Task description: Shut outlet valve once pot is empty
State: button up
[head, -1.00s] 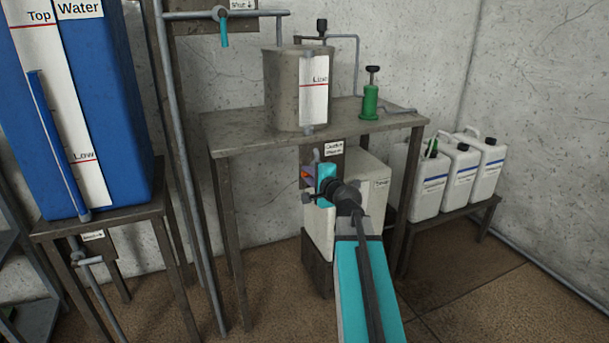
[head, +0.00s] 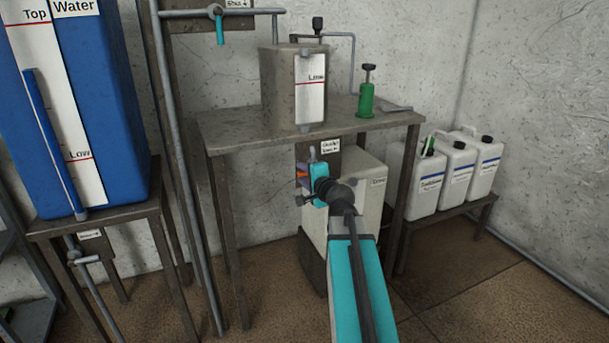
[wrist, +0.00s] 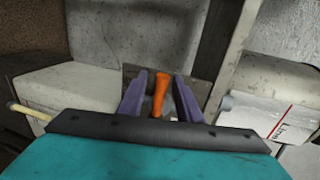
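The grey pot (head: 280,90) stands on the metal table, with a white strip with a red line on its front. Its inside is hidden. The outlet valve's orange handle (head: 302,174) shows under the table's front edge, below a small label. In the wrist view the orange handle (wrist: 161,92) stands between the two purple fingers of my gripper (wrist: 160,98). A gap shows between the handle and the fingers, clearest on the left, so my gripper looks open around it. In the head view my gripper (head: 304,175) is at the handle, and my wrist partly hides the valve.
A pale box-shaped container (head: 358,205) stands under the table. A green hand pump (head: 367,98) is on the table top (head: 235,128). White canisters (head: 455,175) stand on a low bench at right. A blue water tank (head: 120,110) and a vertical pipe (head: 180,180) are at left.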

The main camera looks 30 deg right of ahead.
jog(key=shift+s, duration=0.1)
jog(key=shift+v, duration=1.5)
jog(key=b+v, duration=0.2)
jog(key=b, duration=0.3)
jog(key=shift+s, duration=0.25)
jog(key=shift+s+r+b, duration=0.1)
jog(key=shift+s+b, duration=0.2)
jog(key=shift+b, duration=0.85)
jog(key=b+v, duration=0.1)
jog(key=b, duration=0.4)
jog(key=shift+s+a, duration=0.15)
jog(key=shift+s, duration=0.25)
jog(key=b, duration=0.7)
send_near(304, 174)
jog(key=v, duration=0.3)
